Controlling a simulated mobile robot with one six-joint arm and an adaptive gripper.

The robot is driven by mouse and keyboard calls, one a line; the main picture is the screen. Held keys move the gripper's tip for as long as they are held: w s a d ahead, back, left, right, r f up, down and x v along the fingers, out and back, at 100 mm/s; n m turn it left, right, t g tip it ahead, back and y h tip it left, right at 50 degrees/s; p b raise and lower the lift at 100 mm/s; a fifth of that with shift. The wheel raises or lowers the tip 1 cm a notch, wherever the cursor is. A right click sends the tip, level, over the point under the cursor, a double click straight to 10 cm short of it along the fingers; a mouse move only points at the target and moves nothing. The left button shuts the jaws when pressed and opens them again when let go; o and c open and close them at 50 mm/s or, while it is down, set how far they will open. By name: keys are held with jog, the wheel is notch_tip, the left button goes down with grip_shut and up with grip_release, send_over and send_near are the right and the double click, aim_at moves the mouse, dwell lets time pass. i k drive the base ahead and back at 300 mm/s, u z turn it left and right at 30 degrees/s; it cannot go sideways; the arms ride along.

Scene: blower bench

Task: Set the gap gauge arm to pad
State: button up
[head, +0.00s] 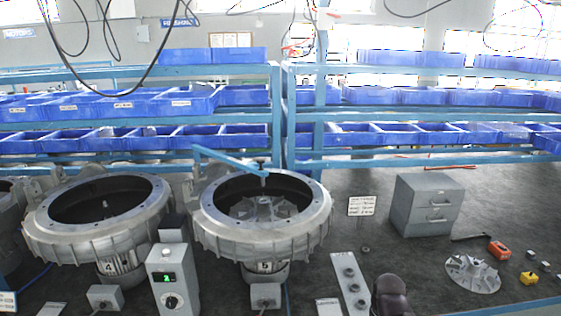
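A blue gap gauge arm (230,161) reaches from the left over the open top of the blower housing marked 5 (262,236). A small dark probe with a knob (262,168) hangs at its right end, over the far part of the opening. A finned impeller (262,208) shows inside the housing. I cannot pick out the pad with certainty. My gripper cannot be made out in the head view.
Housing 4 (98,222) stands to the left. In front are a control box with a green display (173,279) and a switch panel (350,285). A dark rounded shape (391,297) is at the bottom edge. A grey drawer cabinet (426,206) and loose impeller (472,275) are right.

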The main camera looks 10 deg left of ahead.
aim_at(258, 171)
jog(key=z, duration=0.95)
jog(key=k, duration=0.9)
jog(key=u, duration=1.55)
jog(key=i, duration=0.45)
jog(key=z, duration=0.25)
